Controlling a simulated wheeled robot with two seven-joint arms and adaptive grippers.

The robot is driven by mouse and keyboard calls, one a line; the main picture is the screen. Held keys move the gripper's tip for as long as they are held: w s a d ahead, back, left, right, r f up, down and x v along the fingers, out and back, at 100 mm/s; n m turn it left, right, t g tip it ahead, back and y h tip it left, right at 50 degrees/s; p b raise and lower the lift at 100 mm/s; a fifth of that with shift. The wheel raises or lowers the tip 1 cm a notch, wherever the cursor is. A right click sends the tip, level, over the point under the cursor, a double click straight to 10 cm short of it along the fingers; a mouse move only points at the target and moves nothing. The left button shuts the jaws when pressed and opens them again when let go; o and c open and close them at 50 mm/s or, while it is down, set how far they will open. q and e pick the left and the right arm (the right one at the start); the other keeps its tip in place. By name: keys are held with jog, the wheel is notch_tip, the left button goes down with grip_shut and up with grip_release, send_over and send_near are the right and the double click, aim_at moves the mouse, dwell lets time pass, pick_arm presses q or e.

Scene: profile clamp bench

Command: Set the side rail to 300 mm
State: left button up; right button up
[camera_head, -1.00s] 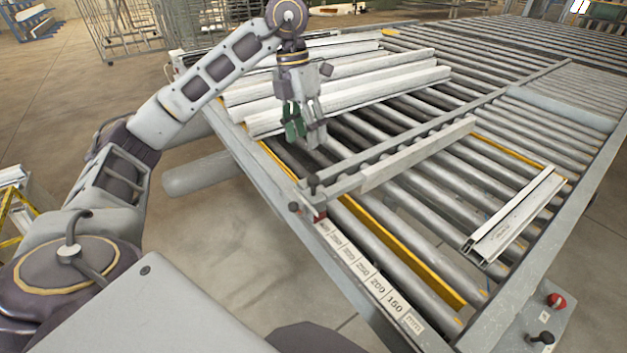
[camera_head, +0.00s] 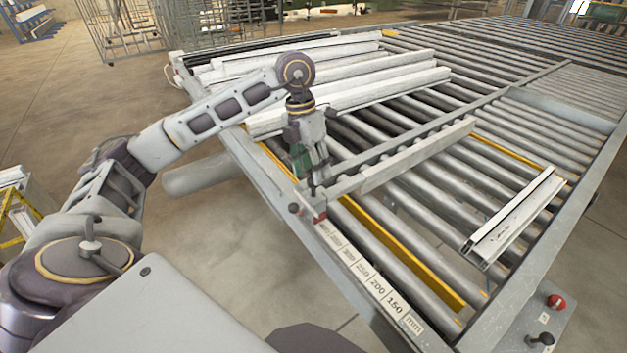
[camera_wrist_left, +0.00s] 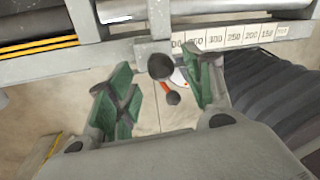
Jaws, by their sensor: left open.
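The side rail (camera_head: 400,167) is a pale bar lying across the rollers. Its near end carries a dark upright knob, a second dark ball (camera_head: 294,209) and a red part (camera_head: 320,216). The scale strip (camera_head: 378,288) runs along the near frame edge; the rail's end is at its high-number end, beyond the 300 label. My left gripper (camera_head: 313,178) points down over the rail's near end. In the left wrist view, its green-padded fingers (camera_wrist_left: 158,78) are open, with the dark knob (camera_wrist_left: 160,67) between them. I cannot tell if they touch it. My right gripper is out of view.
White profiles (camera_head: 350,92) lie on the rollers behind the gripper. A short profile (camera_head: 515,215) lies to the right of the rail. A yellow strip (camera_head: 400,250) runs beside the scale. A red button (camera_head: 556,301) is at the near right corner.

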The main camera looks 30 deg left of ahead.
pick_arm(q)
jog(key=shift+d+f, duration=0.2)
jog(key=shift+f, duration=0.85)
jog(key=shift+d+f, duration=0.2)
jog(key=shift+f, duration=0.8)
jog(key=shift+c, duration=0.3)
grip_shut()
